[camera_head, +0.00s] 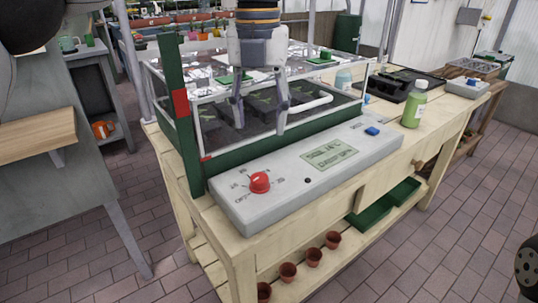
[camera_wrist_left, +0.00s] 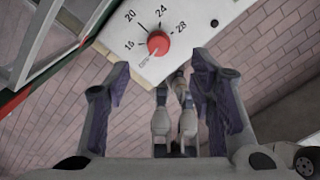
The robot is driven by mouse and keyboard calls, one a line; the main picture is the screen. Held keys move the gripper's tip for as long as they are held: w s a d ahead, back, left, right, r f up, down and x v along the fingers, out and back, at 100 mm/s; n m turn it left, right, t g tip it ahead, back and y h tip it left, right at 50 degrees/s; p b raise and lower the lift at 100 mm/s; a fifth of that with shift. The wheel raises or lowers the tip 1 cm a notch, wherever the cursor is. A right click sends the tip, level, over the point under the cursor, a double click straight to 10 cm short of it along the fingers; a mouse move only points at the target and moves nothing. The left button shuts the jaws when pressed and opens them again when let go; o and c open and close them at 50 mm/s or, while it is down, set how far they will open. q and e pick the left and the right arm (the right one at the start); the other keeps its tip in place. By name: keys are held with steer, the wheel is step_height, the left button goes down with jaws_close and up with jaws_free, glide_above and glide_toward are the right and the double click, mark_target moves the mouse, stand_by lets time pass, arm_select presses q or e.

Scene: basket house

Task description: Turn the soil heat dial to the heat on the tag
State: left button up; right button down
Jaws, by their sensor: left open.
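The soil heat dial is a round red knob (camera_head: 260,182) at the left end of a light grey control box (camera_head: 385,150). The left wrist view shows the knob (camera_wrist_left: 158,43) with printed marks 16, 20, 24 and 28 around it. I cannot clearly tell where its pointer stands. A greenish display (camera_head: 329,154) on the box shows small text, seemingly about soil, too blurred to read surely. I cannot make out a tag with a heat on it. My left gripper (camera_head: 260,128) is open and empty, pointing down, above and apart from the box.
A glass-sided propagator with a green post (camera_head: 178,120) stands behind the box; the post carries a red patch. A green bottle (camera_head: 414,104) stands right on the wooden bench (camera_head: 240,240). Terracotta pots (camera_head: 288,271) sit on the lower shelf. A grey table stands left.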

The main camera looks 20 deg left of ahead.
mark_target(259, 177)
arm_select(q)
steer(key=f, duration=0.8)
steer(key=s+f, duration=0.1)
steer(key=f, duration=0.2)
steer(key=shift+f, duration=0.4)
steer(key=c, duration=1.2)
